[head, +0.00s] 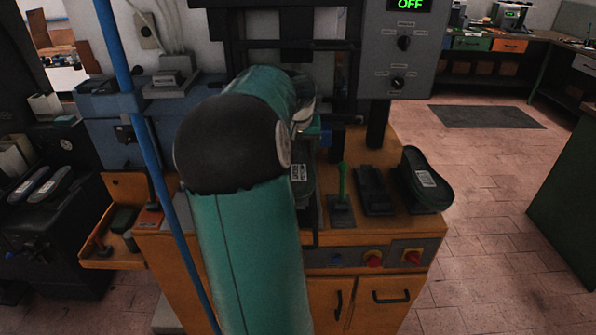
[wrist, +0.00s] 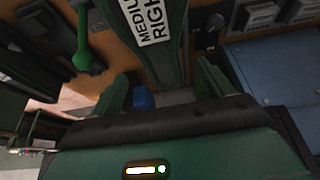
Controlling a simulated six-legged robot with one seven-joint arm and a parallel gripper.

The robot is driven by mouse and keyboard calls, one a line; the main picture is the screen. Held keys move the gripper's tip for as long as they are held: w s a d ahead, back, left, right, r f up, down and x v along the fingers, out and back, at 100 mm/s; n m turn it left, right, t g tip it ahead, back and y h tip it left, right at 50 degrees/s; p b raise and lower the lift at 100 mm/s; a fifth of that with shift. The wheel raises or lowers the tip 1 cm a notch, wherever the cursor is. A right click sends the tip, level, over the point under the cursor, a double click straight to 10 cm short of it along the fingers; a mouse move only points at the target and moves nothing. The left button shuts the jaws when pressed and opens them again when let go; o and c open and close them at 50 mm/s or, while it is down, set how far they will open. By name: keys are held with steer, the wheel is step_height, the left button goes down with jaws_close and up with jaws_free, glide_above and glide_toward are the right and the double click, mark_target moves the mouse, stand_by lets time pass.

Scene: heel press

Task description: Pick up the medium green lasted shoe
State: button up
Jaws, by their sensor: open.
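A dark green lasted shoe (wrist: 176,52) with a white label reading "MEDIUM RIGHT" lies ahead of my gripper (wrist: 162,78) in the wrist view. My gripper is open, with one finger to each side of the shoe's near, narrower end. I cannot tell whether either finger touches it. In the head view my teal arm hides most of this area. Only a dark shoe part with a white label (head: 299,174) shows beside the arm on the orange bench (head: 402,226). My gripper's fingers are hidden there.
A green lever (head: 341,182) stands right of the labelled part; it also shows in the wrist view (wrist: 84,50). A dark labelled shoe (head: 427,181) rests at the bench's right end. A blue pole (head: 145,150) crosses the left.

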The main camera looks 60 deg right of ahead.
steer(key=x, duration=0.9)
steer(key=shift+w+a, duration=0.1)
steer(key=c, duration=1.3)
steer(key=shift+o, duration=0.2)
steer(key=shift+r, duration=0.1)
